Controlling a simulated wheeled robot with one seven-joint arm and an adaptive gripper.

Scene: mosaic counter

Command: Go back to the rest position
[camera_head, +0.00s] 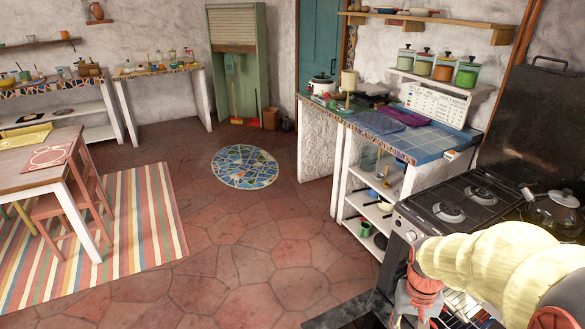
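My arm (490,262), with cream padded links, reaches in from the lower right, in front of the stove. It bends down at a red-orange joint. Below that, grey parts that look like my gripper (414,304) show small at the bottom edge, beside the stove front. The fingertips are not clear, so I cannot tell whether it is open or shut. I see nothing clearly held.
The black stove (452,205) bears a glass-lidded pot (552,212) close to my arm. A blue-tiled counter (432,143) with shelves stands behind it. A table (40,165) and chair stand on a striped rug (150,215) at left.

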